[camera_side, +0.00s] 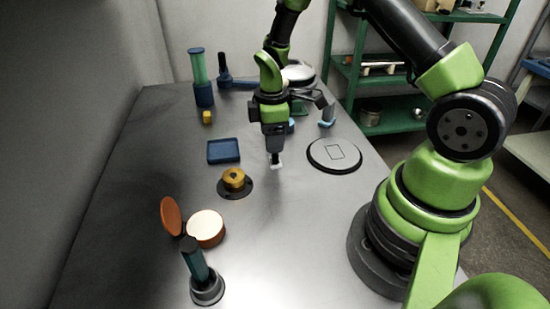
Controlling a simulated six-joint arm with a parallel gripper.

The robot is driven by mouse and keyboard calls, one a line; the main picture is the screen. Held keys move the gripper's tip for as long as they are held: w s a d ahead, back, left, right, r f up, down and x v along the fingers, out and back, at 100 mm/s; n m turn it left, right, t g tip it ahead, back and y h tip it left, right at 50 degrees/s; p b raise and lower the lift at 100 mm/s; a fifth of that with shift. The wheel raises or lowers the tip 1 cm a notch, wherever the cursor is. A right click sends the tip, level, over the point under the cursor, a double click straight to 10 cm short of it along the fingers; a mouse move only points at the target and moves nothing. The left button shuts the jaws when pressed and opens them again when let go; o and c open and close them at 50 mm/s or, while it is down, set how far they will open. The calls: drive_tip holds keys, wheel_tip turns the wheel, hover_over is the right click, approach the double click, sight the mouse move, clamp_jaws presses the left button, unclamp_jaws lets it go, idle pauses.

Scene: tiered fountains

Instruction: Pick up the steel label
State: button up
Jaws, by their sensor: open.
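My gripper (275,160) points down over the middle of the grey metal table (290,225), between the blue tray and the round black-rimmed plate. Its fingertips are low, close to the table top. A small pale piece (276,164), perhaps the steel label, shows at the fingertips. It is too small to tell whether it lies on the table between the fingers or is part of the gripper. The jaws are open. No other thing in view can be clearly made out as the steel label.
A blue tray (223,151) and a brass-coloured knob on a dark base (233,181) stand left of my gripper. A round plate with a square outline (334,155) lies right. An orange round box (206,228) and a green-handled tool (196,262) are nearer.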

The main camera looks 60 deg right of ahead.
wheel_tip(320, 180, down, 6)
drive_tip(key=shift+r, duration=0.25)
drive_tip(key=c, duration=1)
drive_tip(key=shift+c, duration=0.2)
wheel_tip(320, 180, up, 10)
drive_tip(key=shift+r, duration=0.1)
drive_tip(key=o, duration=0.3)
drive_tip(key=shift+s+d, duration=0.1)
clamp_jaws()
drive_tip(key=s+d, duration=0.3)
drive_tip(key=s+d+f, duration=0.1)
drive_tip(key=s+d, duration=0.3)
drive_tip(key=s+d+f, duration=0.1)
drive_tip(key=s+d, duration=0.2)
drive_tip(key=shift+s+d, duration=0.25)
drive_tip(key=shift+s, duration=0.05)
